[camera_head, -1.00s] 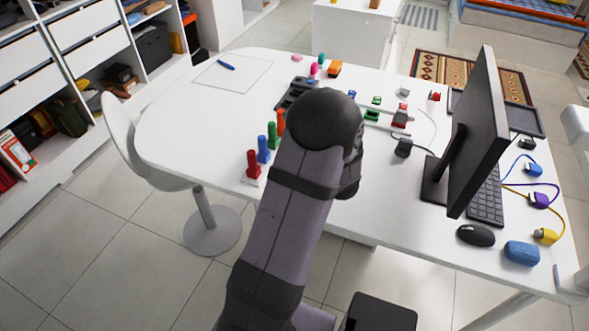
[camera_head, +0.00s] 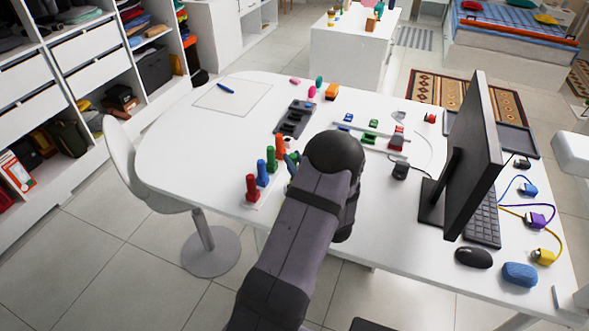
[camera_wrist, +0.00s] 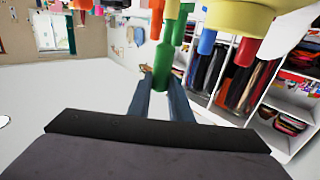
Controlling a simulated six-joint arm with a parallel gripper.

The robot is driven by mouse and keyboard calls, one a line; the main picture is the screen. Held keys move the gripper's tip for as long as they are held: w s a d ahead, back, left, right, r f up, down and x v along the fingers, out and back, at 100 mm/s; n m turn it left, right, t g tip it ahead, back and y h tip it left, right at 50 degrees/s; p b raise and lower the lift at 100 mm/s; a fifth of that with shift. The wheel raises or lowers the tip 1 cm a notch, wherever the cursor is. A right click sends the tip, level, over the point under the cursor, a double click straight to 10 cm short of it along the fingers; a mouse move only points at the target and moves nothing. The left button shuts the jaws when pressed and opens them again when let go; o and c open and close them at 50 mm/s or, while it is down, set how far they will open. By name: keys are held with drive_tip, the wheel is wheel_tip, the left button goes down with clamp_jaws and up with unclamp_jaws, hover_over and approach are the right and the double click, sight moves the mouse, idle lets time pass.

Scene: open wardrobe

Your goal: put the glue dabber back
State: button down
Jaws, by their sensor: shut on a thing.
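My gripper (camera_wrist: 162,84) is shut on a green, bottle-shaped thing (camera_wrist: 165,58), which I take to be the glue dabber; it is held upright between two blue-grey fingers. The rack holds a red (camera_head: 252,190), a blue (camera_head: 262,174), a green (camera_head: 271,160) and an orange (camera_head: 280,147) upright piece in a row. Whether the held thing touches the rack cannot be told. Large yellow (camera_wrist: 240,15) and orange (camera_wrist: 156,18) shapes crowd the top of the wrist view.
A dark tray (camera_head: 294,118) lies behind the rack. The monitor (camera_head: 480,155), keyboard (camera_head: 482,215) and mouse (camera_head: 474,257) stand at the right. A paper with a blue pen (camera_head: 226,88) lies at the back left. The table's left part is clear.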

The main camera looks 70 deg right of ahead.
drive_tip(key=shift+f, duration=0.15)
drive_tip(key=shift+f+p, duration=0.5)
drive_tip(key=shift+f, duration=1.25)
drive_tip(key=shift+f, duration=0.15)
drive_tip(key=c, duration=1.6)
unclamp_jaws()
